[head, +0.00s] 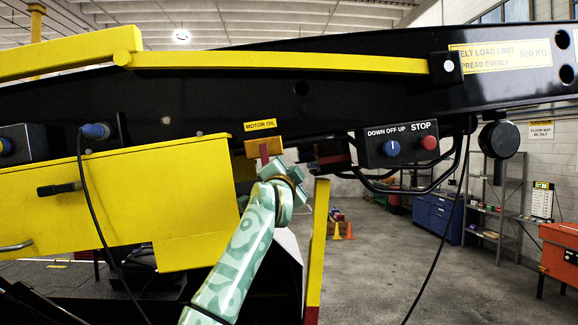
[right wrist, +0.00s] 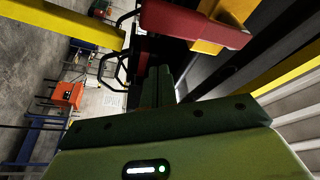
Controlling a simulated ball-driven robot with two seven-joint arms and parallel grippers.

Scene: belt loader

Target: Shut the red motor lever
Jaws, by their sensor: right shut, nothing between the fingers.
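The red motor lever (head: 264,152) hangs from a yellow-orange valve block (head: 251,148) under the MOTOR OIL label. In the right wrist view the red lever (right wrist: 190,22) shows large at the top, in front of its yellow block (right wrist: 232,14). My right gripper (right wrist: 157,85) is shut and empty, its fingers just below the lever in that picture. I see a small space between them there and cannot tell whether they touch. In the head view my right gripper (head: 296,176) is just right of and below the lever. My left gripper is out of view.
A black control box (head: 398,146) with a blue knob and red STOP button is at the right, above black bent bars. A yellow post (head: 318,235) stands close to my right arm. A yellow panel (head: 130,210) fills the left. Open floor lies to the right.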

